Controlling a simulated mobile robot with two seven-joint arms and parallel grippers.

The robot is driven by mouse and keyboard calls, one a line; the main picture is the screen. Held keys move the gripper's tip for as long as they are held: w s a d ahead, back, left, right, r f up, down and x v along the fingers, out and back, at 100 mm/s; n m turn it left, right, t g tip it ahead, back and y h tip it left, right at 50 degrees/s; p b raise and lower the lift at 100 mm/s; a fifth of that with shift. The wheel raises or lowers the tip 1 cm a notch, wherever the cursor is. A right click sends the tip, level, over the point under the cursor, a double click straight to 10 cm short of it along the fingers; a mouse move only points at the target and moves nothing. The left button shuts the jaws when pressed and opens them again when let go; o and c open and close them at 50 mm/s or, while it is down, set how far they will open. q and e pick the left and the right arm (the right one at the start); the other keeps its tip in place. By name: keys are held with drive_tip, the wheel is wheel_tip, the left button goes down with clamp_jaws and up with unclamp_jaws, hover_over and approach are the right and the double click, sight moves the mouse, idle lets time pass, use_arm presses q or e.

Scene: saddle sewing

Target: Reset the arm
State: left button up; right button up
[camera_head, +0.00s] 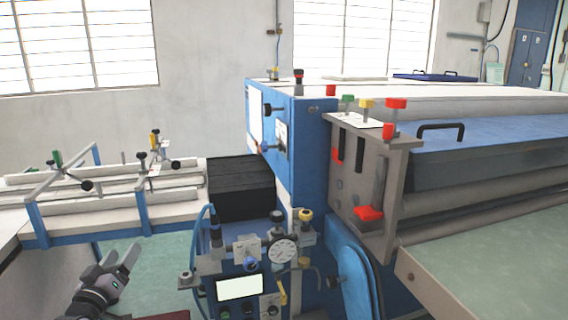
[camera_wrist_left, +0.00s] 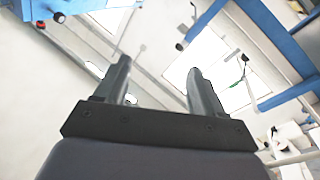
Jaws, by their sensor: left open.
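My left gripper (camera_head: 119,262) is at the lower left of the head view, in front of the blue-framed conveyor. Its two fingers point up and are apart, with nothing between them. In the left wrist view the same gripper (camera_wrist_left: 160,82) shows two dark fingers spread apart and empty, with bright wall and windows beyond. My right gripper is not in view.
A blue machine (camera_head: 310,150) with rollers and red, green and yellow knobs fills the right. A control box with a gauge (camera_head: 283,250) and small screen (camera_head: 240,287) stands at the lower middle. The conveyor frame (camera_head: 90,236) runs along the left. Green floor shows below it.

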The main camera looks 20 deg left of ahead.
use_arm(q)
drive_tip(key=s+d+f+m+g+h, duration=0.45)
drive_tip(key=s+d+f+m, duration=0.4)
drive_tip(key=d+f, duration=0.45)
drive_tip(key=s+d+f+m+g+h, duration=0.1)
drive_tip(key=s+d+f+m+g, duration=0.2)
drive_tip(key=s+d, duration=0.4)
drive_tip(key=s+d+f+m+g+h, duration=0.1)
drive_tip(key=s+d+f+m+g, duration=0.2)
drive_tip(key=s+f, duration=0.45)
drive_tip(key=d+r+n+t, duration=0.2)
drive_tip(key=d+n, duration=0.3)
drive_tip(key=d, duration=0.5)
drive_tip(key=shift+s, duration=0.25)
drive_tip(key=shift+r, duration=0.1)
